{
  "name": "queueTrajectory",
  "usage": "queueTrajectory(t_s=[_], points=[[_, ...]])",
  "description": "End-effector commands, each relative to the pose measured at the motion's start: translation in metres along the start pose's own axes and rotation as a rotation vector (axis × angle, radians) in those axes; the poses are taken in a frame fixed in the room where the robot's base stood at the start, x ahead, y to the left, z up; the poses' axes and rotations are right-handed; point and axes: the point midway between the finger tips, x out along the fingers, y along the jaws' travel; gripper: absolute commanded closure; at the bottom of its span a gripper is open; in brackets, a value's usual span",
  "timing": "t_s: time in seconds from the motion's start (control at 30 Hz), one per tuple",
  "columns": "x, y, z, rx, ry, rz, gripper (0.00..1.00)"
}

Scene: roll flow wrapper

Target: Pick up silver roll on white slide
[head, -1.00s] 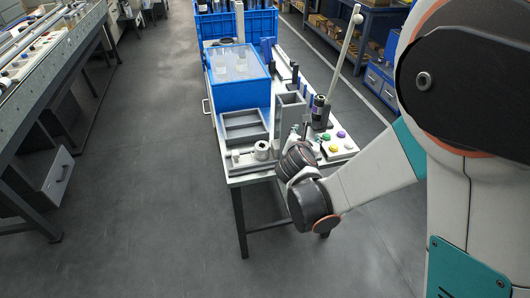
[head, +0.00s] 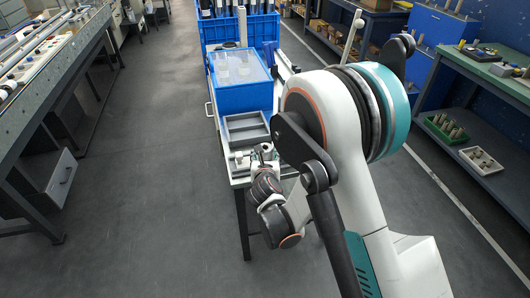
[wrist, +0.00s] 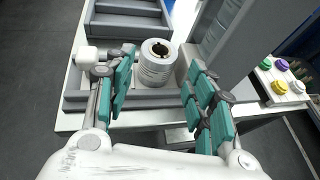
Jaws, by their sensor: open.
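The silver roll (wrist: 157,64) stands upright on the front part of the cart, seen in the wrist view with a dark hole in its top. It sits on or in a low grey holder (wrist: 82,96); a white slide is not clearly distinguishable there. My gripper (wrist: 160,88) is open, with teal-padded fingers on the left and right of the roll. In the head view my gripper (head: 264,150) is at the cart's front end, and my arm hides much of that area.
A grey tray (head: 246,128) and a blue box with a clear lid (head: 240,80) lie behind on the cart. A tall grey upright (wrist: 235,40) stands close to the right finger. Coloured buttons (wrist: 279,87) are farther right. Floor on the left is clear.

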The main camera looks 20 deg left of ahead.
Motion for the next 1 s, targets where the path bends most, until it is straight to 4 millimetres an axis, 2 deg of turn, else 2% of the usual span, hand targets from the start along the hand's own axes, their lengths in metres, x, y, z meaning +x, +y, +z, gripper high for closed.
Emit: queueTrajectory(t_s=[0.17,0.5,0.8,0.83,0.97,1.0], points=[[0.011,0.000,-0.001,0.002,0.000,-0.001,0.50],[0.055,0.001,-0.005,0.002,0.000,0.000,0.50],[0.060,0.001,-0.002,0.001,0.000,0.000,0.50],[0.060,0.001,-0.002,0.001,0.000,0.000,0.52],[0.059,0.001,-0.003,0.001,0.000,0.000,0.82],[0.059,0.001,-0.003,0.001,0.000,0.000,0.83]])
